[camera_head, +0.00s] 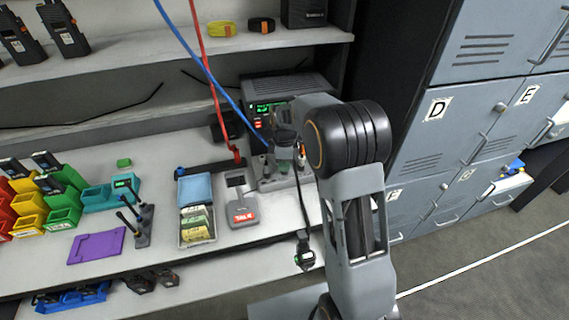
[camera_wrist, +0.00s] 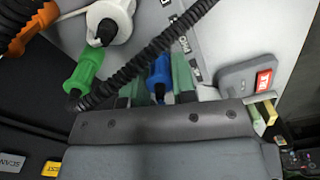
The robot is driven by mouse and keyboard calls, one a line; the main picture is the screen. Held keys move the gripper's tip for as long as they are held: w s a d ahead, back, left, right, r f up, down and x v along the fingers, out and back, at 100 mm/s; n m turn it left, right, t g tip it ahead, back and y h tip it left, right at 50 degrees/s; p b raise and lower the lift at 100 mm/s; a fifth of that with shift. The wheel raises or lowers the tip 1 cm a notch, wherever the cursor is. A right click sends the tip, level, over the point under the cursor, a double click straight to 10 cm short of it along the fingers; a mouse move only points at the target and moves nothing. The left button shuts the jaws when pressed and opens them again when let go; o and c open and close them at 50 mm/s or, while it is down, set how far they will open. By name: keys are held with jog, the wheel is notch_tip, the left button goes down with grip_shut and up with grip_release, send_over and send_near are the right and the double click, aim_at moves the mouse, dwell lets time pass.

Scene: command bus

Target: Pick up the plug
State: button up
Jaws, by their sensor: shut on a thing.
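A blue plug (camera_wrist: 159,76) sits between the two green fingers of my gripper (camera_wrist: 158,88) in the wrist view. The fingers are closed on it. A green plug (camera_wrist: 86,72) is to the left, beside a white round fitting (camera_wrist: 110,22). A black coiled cord (camera_wrist: 150,52) crosses close in front of the fingers. In the head view my gripper (camera_head: 284,160) is over the workbench in front of the radio unit; the arm hides most of the plug there. Whether the plug is clear of the surface cannot be told.
A radio unit with a green display (camera_head: 290,88) stands behind my gripper. A grey box with a red label (camera_head: 242,210) and a tray of cards (camera_head: 197,224) lie to the left. Blue (camera_head: 212,75) and red (camera_head: 205,60) cables hang nearby. Grey lockers (camera_head: 465,120) stand at right.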

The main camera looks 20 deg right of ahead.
jog(key=shift+r, duration=0.1)
jog(key=shift+r, duration=0.55)
notch_tip(320, 180, up, 2)
jog(key=shift+s+r, duration=0.1)
jog(key=shift+r, duration=0.05)
jog(key=s+a+r, duration=0.2)
jog(key=s+r, duration=0.2)
jog(key=s, duration=0.2)
jog(key=s+a+r+b, duration=0.1)
jog(key=s+a+r, duration=0.1)
jog(key=s+r, duration=0.3)
jog(key=shift+s+a+r, duration=0.25)
jog(key=shift+s+a, duration=0.05)
jog(key=shift+s, duration=0.75)
